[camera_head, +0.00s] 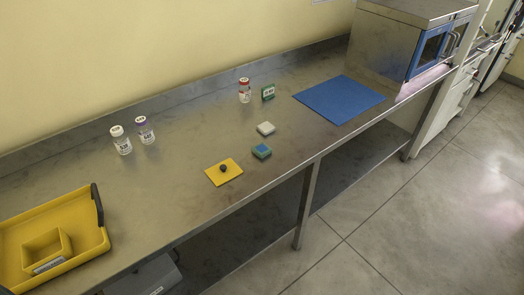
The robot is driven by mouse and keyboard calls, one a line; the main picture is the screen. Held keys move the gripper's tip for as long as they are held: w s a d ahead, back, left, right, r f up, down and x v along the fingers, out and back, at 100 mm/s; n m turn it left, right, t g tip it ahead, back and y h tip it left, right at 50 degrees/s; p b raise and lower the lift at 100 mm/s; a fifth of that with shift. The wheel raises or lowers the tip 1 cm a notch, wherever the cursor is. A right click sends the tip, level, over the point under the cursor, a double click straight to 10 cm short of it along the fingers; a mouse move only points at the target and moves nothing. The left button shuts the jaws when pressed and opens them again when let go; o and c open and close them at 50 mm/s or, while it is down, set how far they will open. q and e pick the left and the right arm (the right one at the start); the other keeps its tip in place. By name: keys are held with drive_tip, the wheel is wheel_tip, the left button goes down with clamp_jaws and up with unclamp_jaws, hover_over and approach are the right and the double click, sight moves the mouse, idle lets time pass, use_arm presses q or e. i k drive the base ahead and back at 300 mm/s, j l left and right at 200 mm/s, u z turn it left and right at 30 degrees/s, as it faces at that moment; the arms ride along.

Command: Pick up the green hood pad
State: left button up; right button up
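No large green pad shows in the camera_head view. Neither of my grippers is in view.
A pale block (266,128), a yellow pad with a dark knob (214,176) and two vials (121,140) (145,131) stand apart. A blue mat (340,98) lies before a steel cabinet (385,45). A yellow tray (90,238) is at left.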

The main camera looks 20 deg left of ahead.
sight(261, 150)
drive_tip(key=u, duration=0.35)
drive_tip(key=i+l+u, duration=0.15)
drive_tip(key=l+u, duration=0.15)
drive_tip(key=i+l+u, duration=0.1)
drive_tip(key=l+u, duration=0.2)
drive_tip(key=i+l+u, duration=0.1)
drive_tip(key=l, duration=0.4)
drive_tip(key=i+l, duration=0.1)
drive_tip(key=l, duration=0.4)
drive_tip(key=i+l+u, duration=0.15)
drive_tip(key=l, duration=0.35)
drive_tip(key=k, duration=0.05)
